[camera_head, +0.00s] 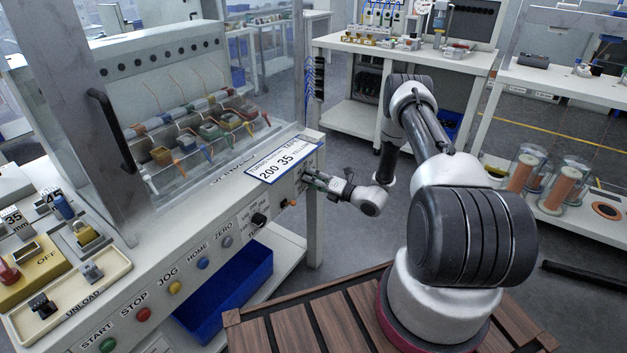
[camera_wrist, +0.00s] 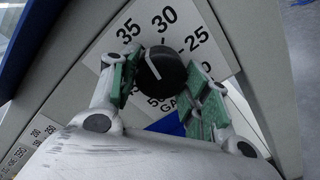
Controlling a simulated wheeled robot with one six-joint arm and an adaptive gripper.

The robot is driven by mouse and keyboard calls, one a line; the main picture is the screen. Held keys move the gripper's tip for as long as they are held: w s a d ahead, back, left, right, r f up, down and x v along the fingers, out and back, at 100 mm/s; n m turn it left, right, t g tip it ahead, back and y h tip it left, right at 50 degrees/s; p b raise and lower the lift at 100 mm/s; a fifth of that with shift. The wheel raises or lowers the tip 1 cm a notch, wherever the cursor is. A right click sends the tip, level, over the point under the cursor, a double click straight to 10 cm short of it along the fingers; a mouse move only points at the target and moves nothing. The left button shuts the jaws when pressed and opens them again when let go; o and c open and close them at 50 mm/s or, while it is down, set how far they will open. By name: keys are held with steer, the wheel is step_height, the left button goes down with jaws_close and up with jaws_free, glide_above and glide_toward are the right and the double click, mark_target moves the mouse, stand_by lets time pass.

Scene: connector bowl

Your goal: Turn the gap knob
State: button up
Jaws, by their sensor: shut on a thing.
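The gap knob (camera_wrist: 160,68) is a black round knob with a pale pointer line, on a white dial plate (camera_wrist: 150,22) printed with numbers such as 35, 30 and 25. In the wrist view the pointer lies between the printed marks and its exact setting is hard to read. My gripper (camera_wrist: 160,80) has its green-padded fingers on either side of the knob, shut on it. In the head view my gripper (camera_head: 312,180) is at the right end of the machine's front panel, and it hides the gap knob there.
Another black knob (camera_head: 259,220) sits to the left on the panel, followed by the zero, home, jog, stop and start buttons. A sign (camera_head: 285,160) reading 200 35 is above. A blue bin (camera_head: 235,290) stands below. A wooden slatted platform (camera_head: 300,325) is in front.

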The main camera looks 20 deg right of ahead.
steer(key=m, duration=0.6)
steer(key=shift+m, duration=0.3)
steer(key=shift+d, duration=0.1)
stand_by(0.3)
steer(key=o, duration=1)
steer(key=v, duration=1.2)
